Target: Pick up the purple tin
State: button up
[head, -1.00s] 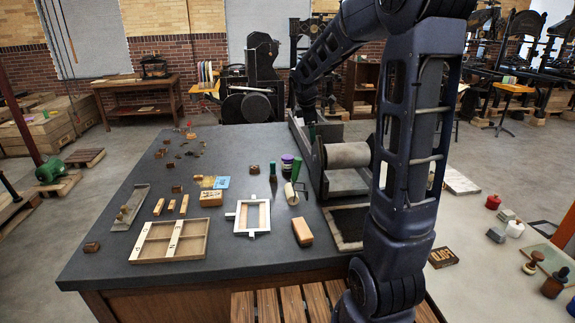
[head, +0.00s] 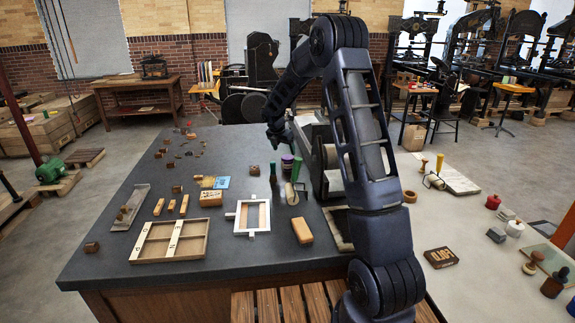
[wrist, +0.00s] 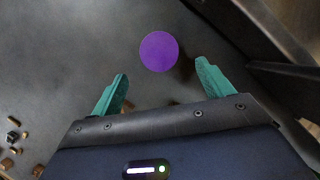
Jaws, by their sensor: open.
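The press (head: 330,160) stands close on the right, partly behind my arm. A white frame (head: 252,217) lies nearer. Small blocks are scattered farther left.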

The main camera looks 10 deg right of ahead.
aim_at(288, 162)
jog(key=x, duration=1)
jog(key=shift+w+d+f, duration=0.15)
jog(key=shift+w+f, duration=0.05)
jog(key=c, duration=1.2)
jog(key=shift+r, duration=0.1)
